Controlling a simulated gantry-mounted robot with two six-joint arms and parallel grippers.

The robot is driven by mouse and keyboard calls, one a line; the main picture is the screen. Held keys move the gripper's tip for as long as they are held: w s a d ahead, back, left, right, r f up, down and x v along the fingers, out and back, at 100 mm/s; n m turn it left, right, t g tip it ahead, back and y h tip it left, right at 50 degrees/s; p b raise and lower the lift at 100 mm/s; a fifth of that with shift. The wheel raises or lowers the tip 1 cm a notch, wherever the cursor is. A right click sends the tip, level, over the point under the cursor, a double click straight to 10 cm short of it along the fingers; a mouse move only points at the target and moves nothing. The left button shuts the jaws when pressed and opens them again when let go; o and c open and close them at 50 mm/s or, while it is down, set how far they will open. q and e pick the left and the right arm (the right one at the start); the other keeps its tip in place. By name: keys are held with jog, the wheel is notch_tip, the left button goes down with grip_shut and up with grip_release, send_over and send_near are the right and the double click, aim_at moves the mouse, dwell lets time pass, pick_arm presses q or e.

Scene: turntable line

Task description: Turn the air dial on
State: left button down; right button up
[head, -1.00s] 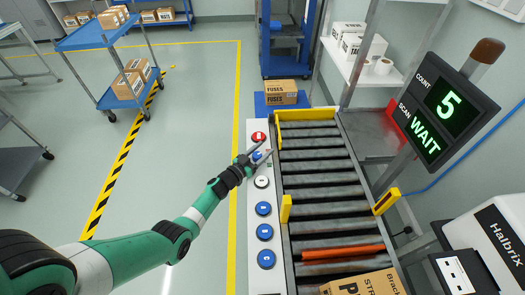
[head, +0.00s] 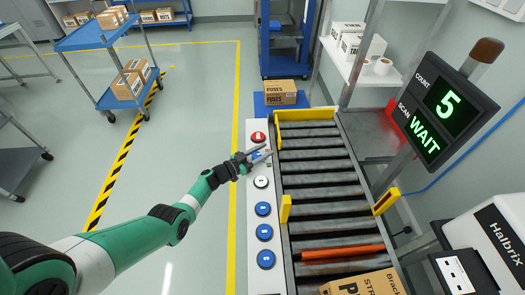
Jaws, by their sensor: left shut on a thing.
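A white control panel (head: 239,215) runs along the left side of the conveyor with a column of round controls. My left gripper (head: 260,155) is at the second control from the far end, a blue dial (head: 257,154), and its fingers are shut on it. The fingers partly cover this dial, so its setting and label cannot be read. A red button (head: 258,138) is just beyond it, and a white control (head: 261,182) is just nearer. Several more blue controls (head: 263,209) follow toward the front. Labels are too small to read. My right gripper is out of view.
The roller conveyor (head: 318,180) lies right of the panel, with yellow guides (head: 285,208) and a carton (head: 365,284) at its near end. A FUSES box (head: 281,92) stands beyond the far end. A display (head: 443,110) reads COUNT 5, SCAN WAIT.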

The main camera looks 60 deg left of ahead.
pick_arm(q)
jog(key=m+h+b, duration=0.2)
jog(key=h+b, duration=0.1)
jog(key=d+m+h+b, duration=0.1)
jog(key=m+h+b, duration=0.1)
jog(key=h+b, duration=0.1)
jog(key=m+g+h+b, duration=0.1)
jog(key=h+b, duration=0.2)
jog(key=shift+s+d+f+m, duration=0.1)
jog(key=shift+d+f+m, duration=0.1)
jog(key=shift+f+m, duration=0.2)
jog(key=shift+d+r+m+h+b, duration=0.15)
jog(key=shift+r+m+h+b, duration=0.2)
jog(key=shift+h+b, duration=0.35)
jog(key=shift+c, duration=1.9)
grip_release()
jog(key=shift+s, duration=0.1)
jog(key=shift+s+a+r, duration=0.1)
jog(key=shift+s+a, duration=0.1)
jog(key=shift+s, duration=0.15)
jog(key=v, duration=1)
jog(key=shift+s+p, duration=0.3)
jog(key=shift+p, duration=0.1)
jog(key=shift+a+r, duration=0.15)
jog(key=shift+r, duration=0.05)
